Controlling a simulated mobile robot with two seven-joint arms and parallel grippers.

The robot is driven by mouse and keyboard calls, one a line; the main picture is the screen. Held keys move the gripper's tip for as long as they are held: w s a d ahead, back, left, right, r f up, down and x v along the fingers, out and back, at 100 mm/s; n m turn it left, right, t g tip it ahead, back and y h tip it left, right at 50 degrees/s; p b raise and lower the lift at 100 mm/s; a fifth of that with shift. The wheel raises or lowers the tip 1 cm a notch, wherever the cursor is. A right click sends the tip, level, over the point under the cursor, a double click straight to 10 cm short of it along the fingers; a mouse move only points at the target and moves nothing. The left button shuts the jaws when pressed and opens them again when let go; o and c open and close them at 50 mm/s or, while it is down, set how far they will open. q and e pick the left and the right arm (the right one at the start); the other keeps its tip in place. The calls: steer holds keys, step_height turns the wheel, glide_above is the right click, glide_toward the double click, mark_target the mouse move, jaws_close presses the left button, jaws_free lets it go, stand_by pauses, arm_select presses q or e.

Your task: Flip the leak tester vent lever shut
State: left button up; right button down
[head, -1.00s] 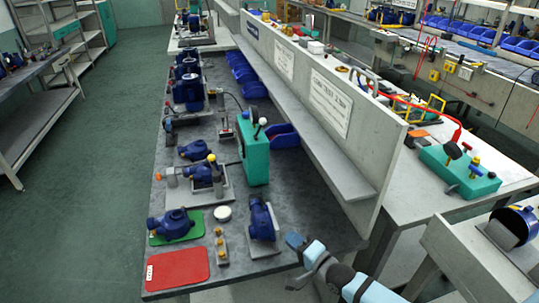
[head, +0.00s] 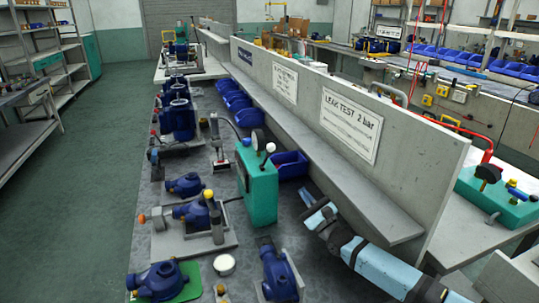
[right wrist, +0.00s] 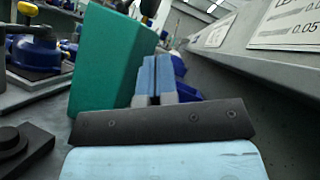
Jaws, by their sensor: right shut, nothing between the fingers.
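The leak tester (head: 257,175) is a teal box standing upright on the bench, with a dark round gauge and a white-ball lever (head: 269,149) on top. I take that lever for the vent lever; its exact setting is hard to tell. My right gripper (head: 309,193) is shut and empty, right of the tester and apart from it in the head view. In the right wrist view the closed blue fingers (right wrist: 157,66) point forward beside the teal housing (right wrist: 112,62), whose top fittings are partly cut off. My left gripper is out of view.
A blue bin (head: 289,164) sits behind the tester near the grey divider (head: 352,118) with its "LEAK TEST 2 bar" sign. Blue pumps (head: 276,272) and a clamp fixture (head: 196,228) stand left and in front. Another teal box (head: 497,197) is across the divider.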

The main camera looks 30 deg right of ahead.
glide_toward(268, 155)
steer(key=w+d, duration=0.3)
steer(key=w, duration=0.2)
steer(key=r, duration=0.1)
steer(key=w+a+r, duration=0.1)
steer(key=r, duration=0.2)
steer(key=shift+w+a, duration=0.2)
steer(key=shift+a, duration=0.15)
steer(key=shift+a+r, duration=0.1)
steer(key=shift+r, duration=0.2)
steer(key=shift+w+a+r+p, duration=0.15)
steer(key=shift+a+r+p, duration=0.3)
steer(key=shift+a+r, duration=0.15)
